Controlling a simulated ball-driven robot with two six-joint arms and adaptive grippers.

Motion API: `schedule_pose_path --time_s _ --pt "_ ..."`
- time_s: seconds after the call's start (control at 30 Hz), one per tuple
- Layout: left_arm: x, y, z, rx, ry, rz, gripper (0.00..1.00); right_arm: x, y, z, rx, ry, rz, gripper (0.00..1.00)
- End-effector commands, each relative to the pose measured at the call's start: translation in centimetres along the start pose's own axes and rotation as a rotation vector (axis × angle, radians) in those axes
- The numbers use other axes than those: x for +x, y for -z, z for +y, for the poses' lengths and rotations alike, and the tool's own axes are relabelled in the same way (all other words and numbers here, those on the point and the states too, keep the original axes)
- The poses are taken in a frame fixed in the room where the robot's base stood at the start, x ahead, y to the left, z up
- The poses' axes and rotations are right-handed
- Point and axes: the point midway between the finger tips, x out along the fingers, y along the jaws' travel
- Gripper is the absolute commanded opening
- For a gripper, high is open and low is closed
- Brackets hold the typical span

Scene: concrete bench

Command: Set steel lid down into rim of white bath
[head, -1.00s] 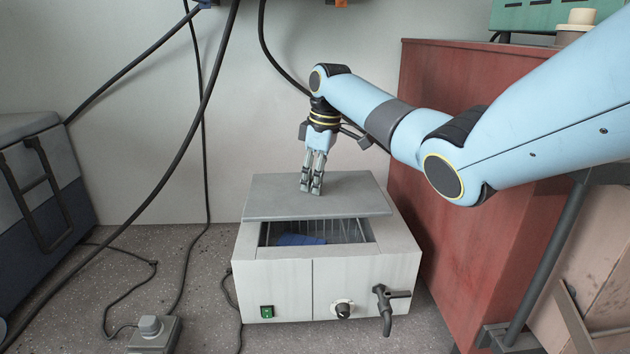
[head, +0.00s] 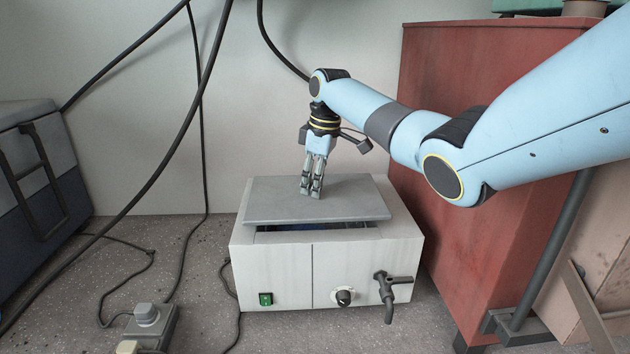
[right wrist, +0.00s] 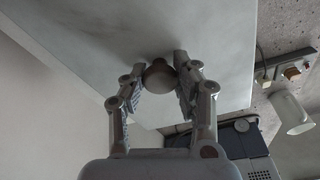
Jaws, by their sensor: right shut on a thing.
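The steel lid (head: 275,203) is a flat grey plate above the white bath (head: 285,276), covering most of its opening. A narrow dark strip of the opening shows along the lid's front edge, so the lid looks a little above the rim or set back from it. My right gripper (head: 311,191) is over the middle of the lid, pointing down. In the right wrist view its fingers are shut on the lid's round knob (right wrist: 158,76), and the lid's grey face (right wrist: 200,30) fills the top. Contact between lid and rim cannot be told. My left gripper is not in view.
A red cabinet (head: 450,180) stands close on the right of the bath. A tap (head: 388,285) sticks out at the bath's front right. A blue-grey case (head: 40,190) stands at left, and a socket block (head: 150,325) with cables lies at front left.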

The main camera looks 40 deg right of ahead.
Motion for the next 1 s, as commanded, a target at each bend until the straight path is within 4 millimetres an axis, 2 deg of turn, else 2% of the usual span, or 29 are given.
schedule_pose_path --time_s 0.57,1.0 --pt "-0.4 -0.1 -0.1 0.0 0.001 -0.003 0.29 0.2 0.0 0.0 0.0 -0.001 0.001 0.0" --pt "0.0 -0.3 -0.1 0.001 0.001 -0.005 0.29 1.4 -0.2 0.0 -0.001 -0.001 0.001 0.0"
